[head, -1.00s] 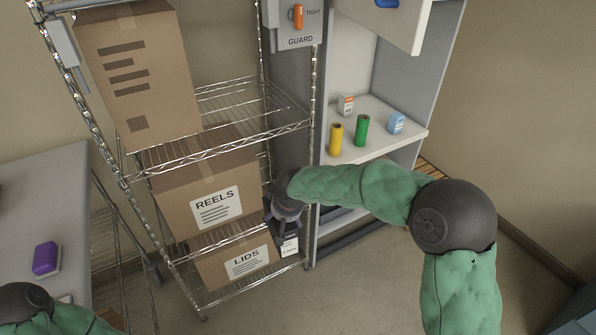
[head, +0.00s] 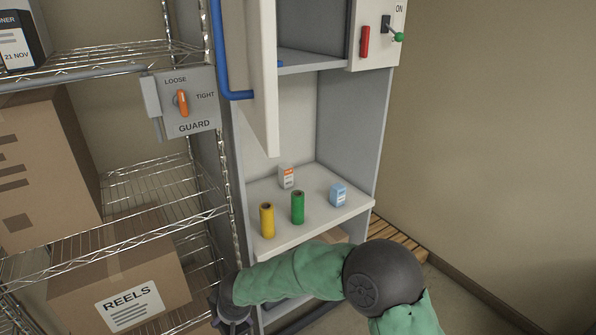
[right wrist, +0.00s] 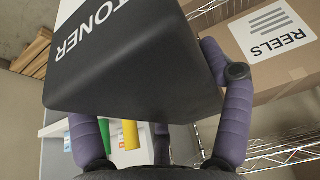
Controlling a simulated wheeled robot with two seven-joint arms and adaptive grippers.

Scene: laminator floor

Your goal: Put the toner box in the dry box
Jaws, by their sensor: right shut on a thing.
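In the right wrist view, my right gripper (right wrist: 150,95) is shut on a black box marked TONER (right wrist: 135,70), one purple finger on each side. In the head view, my right gripper (head: 232,310) is at the bottom edge, by the rack post; the held box cannot be made out there. The grey-white cabinet (head: 365,120), which may be the dry box, stands right of the rack. Its white door (head: 262,80) with a blue handle (head: 222,60) stands open edge-on. My left gripper is out of view.
The cabinet shelf (head: 262,190) holds a yellow roll (head: 267,221), a green roll (head: 297,208) and two small cartons. The wire rack (head: 150,225) holds a REELS carton (head: 170,280) and another dark toner box (head: 20,35). A GUARD switch panel (head: 190,98) hangs at its post.

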